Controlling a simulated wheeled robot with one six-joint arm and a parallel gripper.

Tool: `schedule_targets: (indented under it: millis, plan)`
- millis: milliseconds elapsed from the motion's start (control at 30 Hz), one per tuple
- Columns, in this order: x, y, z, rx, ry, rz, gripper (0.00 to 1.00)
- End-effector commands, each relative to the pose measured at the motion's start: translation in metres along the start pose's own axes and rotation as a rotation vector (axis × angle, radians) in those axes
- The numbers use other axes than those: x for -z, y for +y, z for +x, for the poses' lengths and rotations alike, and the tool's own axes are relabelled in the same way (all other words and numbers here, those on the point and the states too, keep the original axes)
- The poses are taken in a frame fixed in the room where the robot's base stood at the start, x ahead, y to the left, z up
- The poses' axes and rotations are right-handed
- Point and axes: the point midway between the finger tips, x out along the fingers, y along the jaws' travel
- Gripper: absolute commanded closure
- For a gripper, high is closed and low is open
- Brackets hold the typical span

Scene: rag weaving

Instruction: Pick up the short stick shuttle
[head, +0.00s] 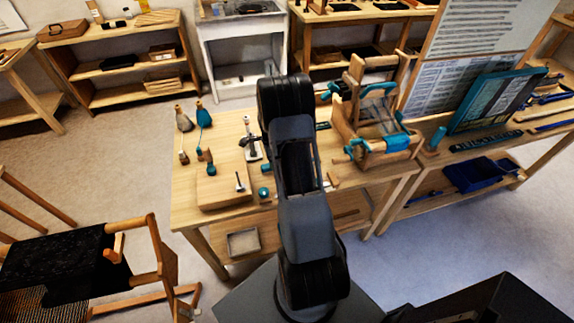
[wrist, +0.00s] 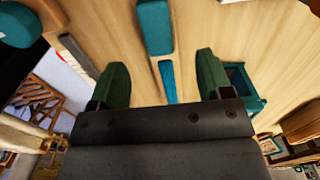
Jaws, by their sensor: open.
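My gripper (wrist: 160,78) shows in the wrist view with its two green fingers apart and nothing clamped between them. A narrow blue strip (wrist: 168,82) lies on the wooden table between the fingers. A wider teal block (wrist: 155,27) lies just beyond it, in line with it. A short dark grey bar (wrist: 76,52) lies left of the left finger. I cannot tell for sure which of these is the short stick shuttle. In the head view my arm hides the gripper and the table part under it.
The table (head: 225,128) holds a small wooden loom (head: 375,110) at right, and a wooden block (head: 222,188) and teal-handled tools (head: 203,115) at left. In the wrist view a teal open box (wrist: 245,90) stands close to the right finger.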

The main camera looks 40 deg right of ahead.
Motion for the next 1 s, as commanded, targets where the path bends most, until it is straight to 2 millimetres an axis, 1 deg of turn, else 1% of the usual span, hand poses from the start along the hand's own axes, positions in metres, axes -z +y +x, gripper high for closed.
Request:
schedule_targets:
  millis: [233, 333, 500, 700, 1000]
  plan:
    - [-0.001, 0.001, 0.032, -0.005, 0.0, -0.001, 0.28]
    - [-0.001, 0.0, 0.042, -0.003, 0.0, -0.001, 0.28]
    - [-0.001, 0.0, 0.049, -0.001, 0.0, -0.001, 0.28]
    - [-0.001, 0.0, 0.049, -0.001, 0.0, -0.001, 0.29]
    - [-0.001, 0.0, 0.049, -0.001, 0.0, -0.001, 0.57]
